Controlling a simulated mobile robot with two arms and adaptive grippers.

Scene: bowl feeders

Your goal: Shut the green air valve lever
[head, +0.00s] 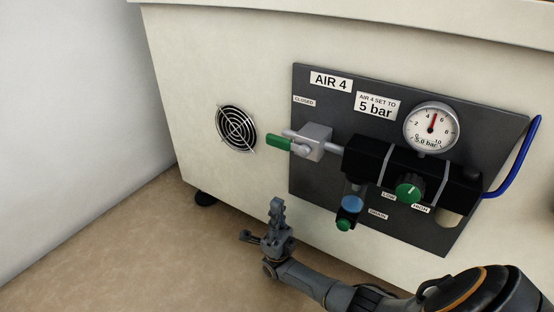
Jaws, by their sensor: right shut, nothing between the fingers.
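The green air valve lever (279,142) sticks out to the left from a silver valve body (312,139), roughly in line with the pipe stub. It reaches past the left edge of the dark panel. A CLOSED label (304,101) sits above the valve body. My right gripper (277,205) is below the lever, clearly apart from it. It is shut and empty, with its fingers pointing up. My left gripper is not in view.
The dark panel (340,90) also carries a pressure gauge (431,128), a green regulator knob (409,188) and a blue filter bowl (352,203). A round fan grille (236,128) is left of the lever. A blue hose (519,160) curves at the right.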

